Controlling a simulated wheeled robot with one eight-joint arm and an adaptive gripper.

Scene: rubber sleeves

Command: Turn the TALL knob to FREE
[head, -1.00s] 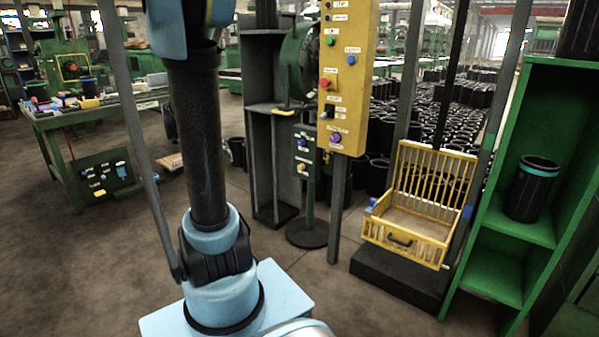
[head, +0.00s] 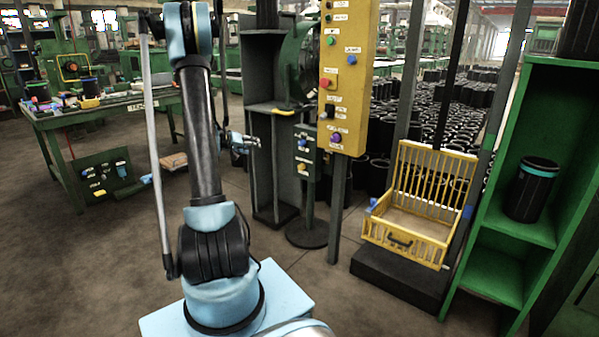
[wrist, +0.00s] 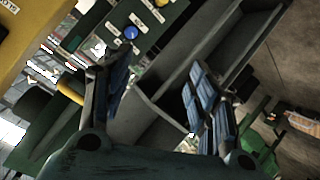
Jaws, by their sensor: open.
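The labels are too small to read, so I cannot tell which knob is the TALL one. A small green panel (head: 304,157) on a stand carries a blue knob (head: 302,144) and a yellow knob (head: 301,168). In the wrist view this panel shows at the top with the blue knob (wrist: 131,33) and part of the yellow knob (wrist: 161,3). A yellow panel (head: 345,80) above it carries red, black, purple, green and blue controls. My gripper (head: 252,142) is open and empty, left of the small panel; its fingers also show in the wrist view (wrist: 160,88).
A grey shelf unit (head: 262,165) stands behind my gripper, close to the stand. A yellow wire basket (head: 410,215) and a green shelf (head: 500,275) with a black sleeve (head: 531,190) are at right. A workbench (head: 95,112) is at left. The floor between is clear.

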